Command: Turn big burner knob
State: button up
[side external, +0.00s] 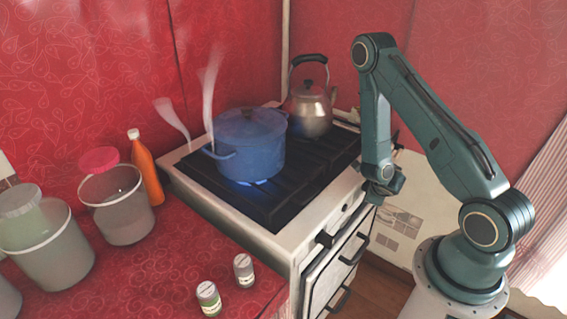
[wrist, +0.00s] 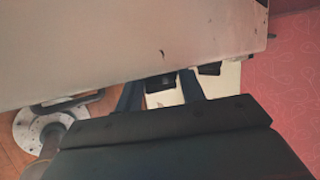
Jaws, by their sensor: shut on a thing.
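My gripper (side external: 374,194) is at the front panel of the white stove (side external: 310,240), near its right end. In the wrist view my gripper (wrist: 160,86) has one finger on each side of a dark knob (wrist: 160,79) and is shut on it. Most of this knob is hidden by the gripper in the side view. A second dark knob (wrist: 210,69) sticks out just to the right in the wrist view, outside the fingers. I cannot tell from the picture how the two knobs compare in size.
A blue pot (side external: 248,145) stands on the black stove grate (side external: 270,208), with blue flame under it and steam nearby. A metal kettle (side external: 311,112) stands behind. Tubs, an orange bottle (side external: 146,168) and two small jars (side external: 243,270) stand on the red counter (side external: 160,255).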

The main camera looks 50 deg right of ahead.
jog(key=shift+d, duration=0.1)
jog(key=o, duration=0.9)
jog(key=shift+o, duration=0.2)
jog(key=shift+d+r+m+y, duration=0.1)
jog(key=shift+m+y, duration=0.1)
jog(key=shift+y, duration=0.5)
jog(key=shift+d+r+m+y, duration=0.1)
jog(key=shift+m+y, duration=0.1)
jog(key=shift+y, duration=0.5)
jog(key=shift+y, duration=0.4)
jog(key=shift+d+m+y, duration=0.15)
jog(key=shift+m+y, duration=0.05)
jog(key=shift+y, duration=0.7)
jog(key=shift+d+m+y, duration=0.15)
jog(key=shift+m+y, duration=0.05)
jog(key=shift+y, duration=0.7)
jog(key=v, duration=1.4)
jog(key=w+a+n+g, duration=0.4)
jog(key=a+n, duration=0.6)
jog(key=n, duration=0.6)
jog(key=shift+w+a+f+n+g, duration=0.15)
jog(key=shift+w+f+n+g, duration=0.25)
jog(key=shift+f+g, duration=0.1)
